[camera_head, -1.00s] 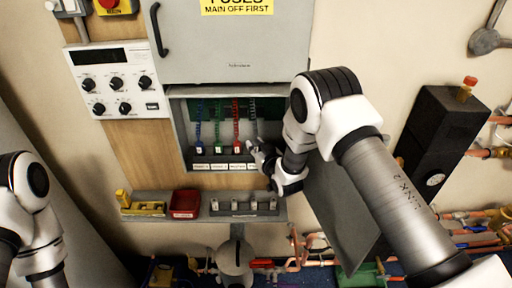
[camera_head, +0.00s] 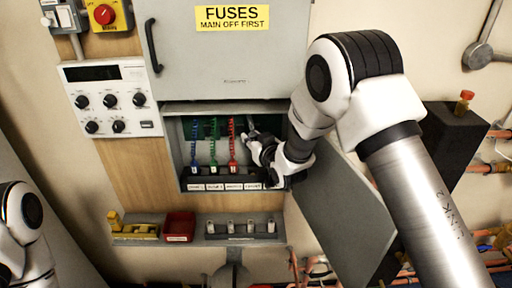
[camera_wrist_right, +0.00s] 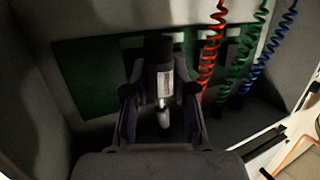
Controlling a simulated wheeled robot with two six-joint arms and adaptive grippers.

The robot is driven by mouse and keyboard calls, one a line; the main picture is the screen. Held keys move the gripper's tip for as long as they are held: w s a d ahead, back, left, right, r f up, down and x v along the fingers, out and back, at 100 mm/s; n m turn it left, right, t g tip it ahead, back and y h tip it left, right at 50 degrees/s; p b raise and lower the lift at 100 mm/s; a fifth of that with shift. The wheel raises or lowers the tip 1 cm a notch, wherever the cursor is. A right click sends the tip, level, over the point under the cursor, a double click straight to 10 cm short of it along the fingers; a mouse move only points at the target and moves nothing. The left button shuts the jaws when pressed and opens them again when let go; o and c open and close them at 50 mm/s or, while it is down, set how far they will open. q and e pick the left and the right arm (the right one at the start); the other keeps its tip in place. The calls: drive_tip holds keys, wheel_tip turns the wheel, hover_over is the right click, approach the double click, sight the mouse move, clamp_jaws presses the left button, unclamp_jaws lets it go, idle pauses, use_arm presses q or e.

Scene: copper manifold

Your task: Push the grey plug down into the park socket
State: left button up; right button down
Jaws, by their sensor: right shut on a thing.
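My right gripper (camera_head: 254,143) is inside the open fuse box, above the right end of the labelled row (camera_head: 233,183). In the right wrist view it (camera_wrist_right: 160,112) is shut on the grey plug (camera_wrist_right: 165,82), a dark body with a white label and a light metal tip. In the head view the fingers largely hide this plug, with its short grey lead (camera_head: 251,122) above. The plug is held apart from the row. The park socket cannot be made out clearly behind my gripper. My left arm shows at the left edge; its gripper is out of view.
Blue (camera_head: 194,140), green (camera_head: 213,140) and red (camera_head: 232,145) coiled leads hang left of my gripper. The box's open door (camera_head: 345,215) is at the right. A shelf below holds a yellow item (camera_head: 135,229), a red tray (camera_head: 180,227) and a grey holder (camera_head: 243,228).

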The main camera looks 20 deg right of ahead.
drive_tip(key=d+f+m+h, duration=0.1)
drive_tip(key=d, duration=0.1)
drive_tip(key=s+d+f+m+h, duration=0.1)
drive_tip(key=d+f, duration=0.1)
drive_tip(key=d+f+m+h, duration=0.1)
drive_tip(key=h, duration=0.1)
drive_tip(key=shift+s+d+f+p, duration=0.35)
drive_tip(key=shift+d+f, duration=0.05)
drive_tip(key=shift+s+f+b, duration=0.1)
drive_tip(key=shift+f+b, duration=0.45)
drive_tip(key=shift+f, duration=0.2)
drive_tip(key=shift+f+b, duration=0.3)
drive_tip(key=shift+f, duration=0.35)
drive_tip(key=shift+r, duration=0.1)
drive_tip(key=shift+a, duration=0.1)
drive_tip(key=shift+f+b, duration=0.2)
drive_tip(key=shift+b, duration=0.15)
drive_tip(key=shift+f+b, duration=0.85)
drive_tip(key=shift+f, duration=0.15)
